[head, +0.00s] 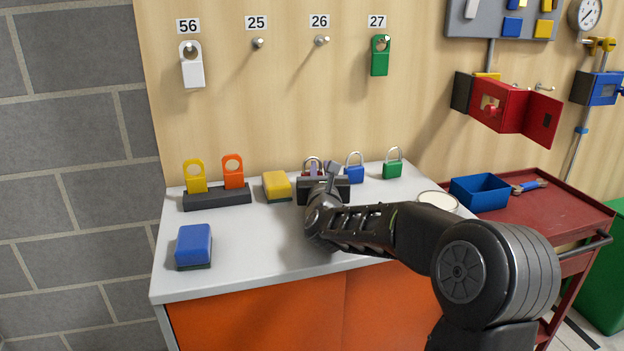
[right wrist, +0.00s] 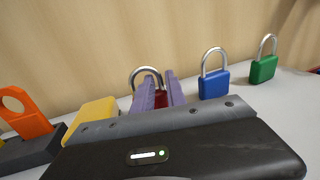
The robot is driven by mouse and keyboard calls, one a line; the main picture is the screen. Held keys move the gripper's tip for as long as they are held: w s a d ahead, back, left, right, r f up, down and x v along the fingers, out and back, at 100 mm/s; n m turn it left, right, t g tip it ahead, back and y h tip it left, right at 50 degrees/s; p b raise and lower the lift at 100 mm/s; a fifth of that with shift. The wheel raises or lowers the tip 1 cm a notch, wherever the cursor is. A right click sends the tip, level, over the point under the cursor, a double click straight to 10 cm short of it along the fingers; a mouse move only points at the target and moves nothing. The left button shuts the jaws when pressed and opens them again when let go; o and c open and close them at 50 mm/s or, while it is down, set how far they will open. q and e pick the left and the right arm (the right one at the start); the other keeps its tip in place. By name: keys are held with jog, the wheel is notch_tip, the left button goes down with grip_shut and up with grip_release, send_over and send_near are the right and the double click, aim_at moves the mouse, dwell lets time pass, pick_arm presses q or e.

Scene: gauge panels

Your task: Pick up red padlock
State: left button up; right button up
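The red padlock (right wrist: 160,99) stands upright at the back of the grey worktop, against the wooden wall, with its silver shackle up. In the head view the red padlock (head: 306,173) is mostly hidden behind my right gripper (head: 322,170). In the right wrist view the two purple fingers of my right gripper (right wrist: 161,90) are apart, with red showing in the gap. The left finger covers part of the padlock's body, and the shackle rises behind and left of it. I cannot tell whether either finger touches the padlock. My left gripper is not in view.
A blue padlock (head: 354,170) and a green padlock (head: 392,165) stand right of the red one. A yellow block (head: 277,186) is close on the left. A black holder (head: 217,198) with yellow and orange tags and a blue block (head: 194,245) lie further left.

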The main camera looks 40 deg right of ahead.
grip_shut()
dwell(0.3)
jog(key=shift+r, duration=0.1)
notch_tip(320, 180, up, 10)
jog(key=p, duration=0.1)
jog(key=shift+p, duration=0.35)
dwell(1.0)
